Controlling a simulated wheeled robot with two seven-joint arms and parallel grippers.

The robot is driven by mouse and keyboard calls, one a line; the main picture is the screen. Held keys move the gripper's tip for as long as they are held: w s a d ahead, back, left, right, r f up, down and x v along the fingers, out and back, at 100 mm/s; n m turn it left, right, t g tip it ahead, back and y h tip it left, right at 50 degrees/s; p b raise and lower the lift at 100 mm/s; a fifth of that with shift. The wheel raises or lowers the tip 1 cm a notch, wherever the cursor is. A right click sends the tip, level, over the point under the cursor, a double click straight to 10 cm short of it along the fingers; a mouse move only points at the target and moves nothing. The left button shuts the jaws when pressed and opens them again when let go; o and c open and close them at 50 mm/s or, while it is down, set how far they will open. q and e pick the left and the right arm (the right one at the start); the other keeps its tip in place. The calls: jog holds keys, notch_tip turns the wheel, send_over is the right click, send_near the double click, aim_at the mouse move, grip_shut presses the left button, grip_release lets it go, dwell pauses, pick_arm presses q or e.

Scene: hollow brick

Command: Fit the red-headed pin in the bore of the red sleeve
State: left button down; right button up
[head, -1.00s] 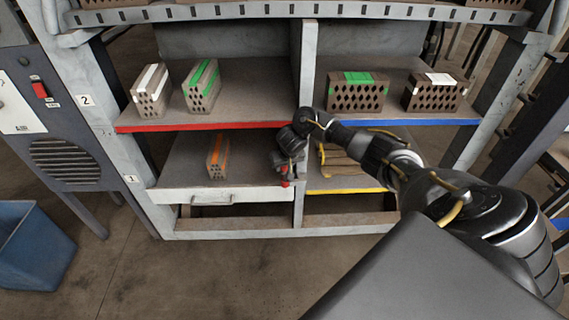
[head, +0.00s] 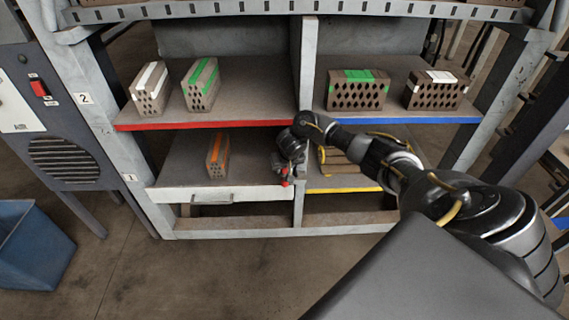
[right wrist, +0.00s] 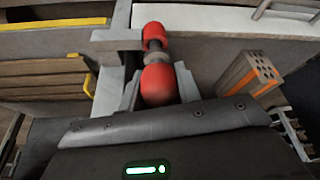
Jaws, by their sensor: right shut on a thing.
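My right gripper (head: 283,172) is at the lower left bay, just left of the shelf's middle upright. In the right wrist view its fingers (right wrist: 158,90) are shut on the rounded red head of the pin (right wrist: 158,84). A grey collar (right wrist: 155,60) shows just beyond the head. Beyond that is the red sleeve (right wrist: 153,33), beside a grey bracket (right wrist: 115,40) at the upright. Pin and sleeve look roughly in line and close together. I cannot tell whether the pin's tip is inside the bore. In the head view the sleeve (head: 285,184) is a small red spot. My left gripper is not in view.
A hollow brick with an orange stripe (head: 217,155) stands left of my gripper. Yellow-strapped slabs (head: 338,160) lie right of the upright. Bricks with green (head: 200,84) and white (head: 150,88) stripes stand above. A blue bin (head: 35,245) is on the floor at left.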

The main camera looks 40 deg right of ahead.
jog(key=shift+f+b, duration=0.45)
jog(key=shift+f, duration=0.55)
jog(key=o, duration=1.1)
